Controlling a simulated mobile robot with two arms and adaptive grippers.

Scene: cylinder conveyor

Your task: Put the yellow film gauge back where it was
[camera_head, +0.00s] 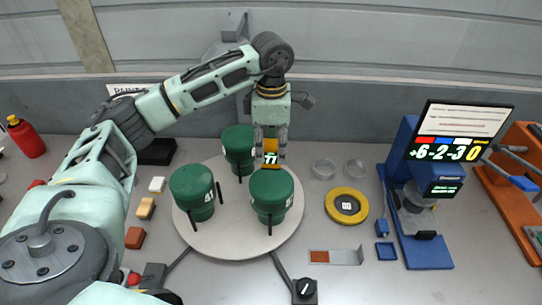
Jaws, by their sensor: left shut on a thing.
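My left gripper (270,154) reaches down from above over the round grey turntable (236,250). It is shut on a small yellow-orange piece, the film gauge (271,145), which shows between its fingers. A white label with dark marks shows just below the yellow part; I cannot tell whether it belongs to the gauge or to something behind. The gripper is at the back edge of the front right green cylinder (272,192); whether the gauge touches it I cannot tell. Two more green cylinders stand at the left (193,190) and back (238,146). My right gripper is not in view.
A yellow ring (330,205) and two clear dishes (324,168) are right of the turntable. A blue instrument stand (430,252) with a display (455,135) is further right. Small coloured blocks (146,208) lie at left. A flat plate (345,257) lies in front.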

